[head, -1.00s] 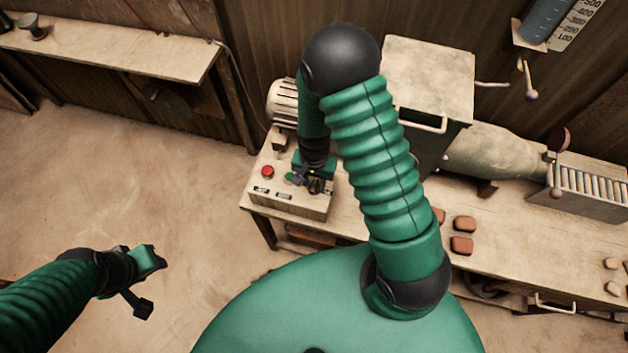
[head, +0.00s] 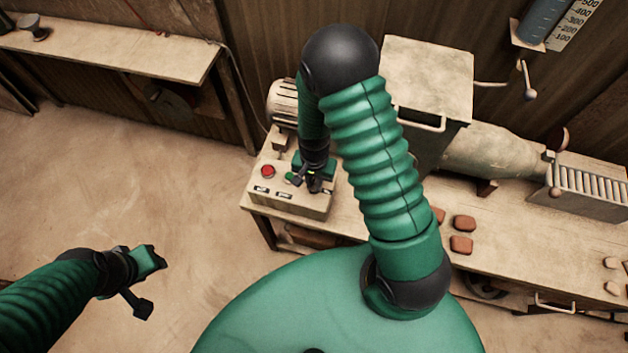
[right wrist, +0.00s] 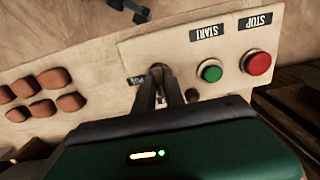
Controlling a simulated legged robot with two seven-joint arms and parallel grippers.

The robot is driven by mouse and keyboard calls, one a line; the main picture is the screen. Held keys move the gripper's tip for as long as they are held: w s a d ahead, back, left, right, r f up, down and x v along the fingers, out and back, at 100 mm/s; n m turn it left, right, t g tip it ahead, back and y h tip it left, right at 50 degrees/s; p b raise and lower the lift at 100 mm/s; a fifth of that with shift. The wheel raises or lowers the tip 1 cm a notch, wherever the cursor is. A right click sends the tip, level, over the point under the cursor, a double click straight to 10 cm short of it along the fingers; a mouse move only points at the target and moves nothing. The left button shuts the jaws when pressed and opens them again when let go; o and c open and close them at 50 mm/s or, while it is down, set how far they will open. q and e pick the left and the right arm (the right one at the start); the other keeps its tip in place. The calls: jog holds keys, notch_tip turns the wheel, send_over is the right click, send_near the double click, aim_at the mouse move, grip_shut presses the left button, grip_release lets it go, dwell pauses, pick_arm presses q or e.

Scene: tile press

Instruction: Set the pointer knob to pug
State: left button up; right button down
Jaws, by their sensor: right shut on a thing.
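The control box (head: 300,207) stands on the left end of the bench, and its panel fills the top of the right wrist view (right wrist: 140,50). My right gripper (head: 314,184) is down at the panel, right of the buttons in the head view. In the right wrist view its dark fingers (right wrist: 166,82) are shut on the pointer knob, which they mostly hide.
A green button (right wrist: 210,70) under the START label and a red button (right wrist: 258,63) under the STOP label lie close to my right fingers. Several reddish tiles (head: 462,244) lie on the bench (head: 520,235). The press barrel (head: 495,152) stands behind them.

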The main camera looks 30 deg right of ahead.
jog(key=shift+w+m, duration=0.1)
jog(key=shift+m, duration=0.3)
jog(key=m+p, duration=0.1)
jog(key=m, duration=0.2)
jog(key=shift+r+m+p, duration=0.15)
jog(key=shift+m+p, duration=0.25)
jog(key=m+p, duration=0.1)
jog(key=m, duration=0.3)
jog(key=shift+m+p, duration=0.3)
jog(key=shift+p, duration=0.1)
jog(key=m+p, duration=0.2)
jog(key=m, duration=0.2)
jog(key=shift+d, duration=0.1)
jog(key=m+p, duration=0.1)
jog(key=m, duration=0.3)
jog(key=shift+w+m+p, duration=0.1)
jog(key=shift+m+p, duration=0.2)
jog(key=shift+p, duration=0.1)
jog(key=c, duration=1.4)
grip_release()
jog(key=shift+c, duration=0.2)
jog(key=shift+o, duration=0.2)
